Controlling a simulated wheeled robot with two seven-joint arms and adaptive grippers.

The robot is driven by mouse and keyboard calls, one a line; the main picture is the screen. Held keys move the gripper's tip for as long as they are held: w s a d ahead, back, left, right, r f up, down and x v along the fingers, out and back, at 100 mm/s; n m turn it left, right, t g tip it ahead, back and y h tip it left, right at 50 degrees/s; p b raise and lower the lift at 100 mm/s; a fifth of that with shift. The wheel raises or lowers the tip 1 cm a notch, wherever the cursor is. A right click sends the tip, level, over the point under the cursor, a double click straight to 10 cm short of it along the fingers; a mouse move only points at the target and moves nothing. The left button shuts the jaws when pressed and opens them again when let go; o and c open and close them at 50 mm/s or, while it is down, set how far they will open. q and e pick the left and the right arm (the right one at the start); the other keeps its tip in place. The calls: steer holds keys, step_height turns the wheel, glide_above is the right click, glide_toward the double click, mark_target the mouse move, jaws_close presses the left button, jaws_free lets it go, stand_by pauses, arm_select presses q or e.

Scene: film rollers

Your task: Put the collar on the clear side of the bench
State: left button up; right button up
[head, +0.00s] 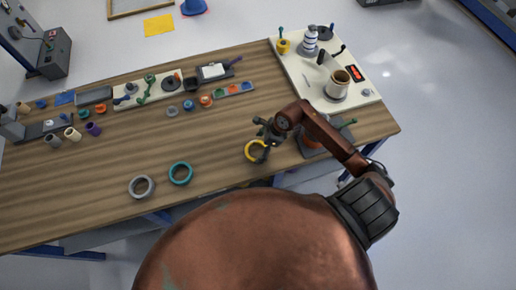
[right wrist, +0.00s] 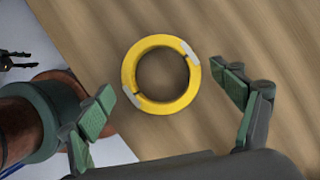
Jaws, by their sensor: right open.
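A yellow split ring (head: 250,157), which looks like the collar, lies flat on the wooden bench (head: 215,140) near its front edge. Two pale patches show on the ring (right wrist: 128,72) in the right wrist view. Grey (head: 131,186) and teal (head: 171,176) rings lie to its left. My right gripper (head: 262,138) is over the yellow ring. In the right wrist view its green-padded fingers (right wrist: 168,98) are apart, one on each side of the ring and clear of it. My left gripper is not in view.
A white board (head: 300,72) at the right end holds a mug, bottle and other items. Small parts, trays and a dark tool strip (head: 95,97) crowd the back and left. The front middle of the bench is mostly bare.

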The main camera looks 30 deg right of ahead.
steer(key=v, duration=1)
steer(key=shift+r, duration=0.4)
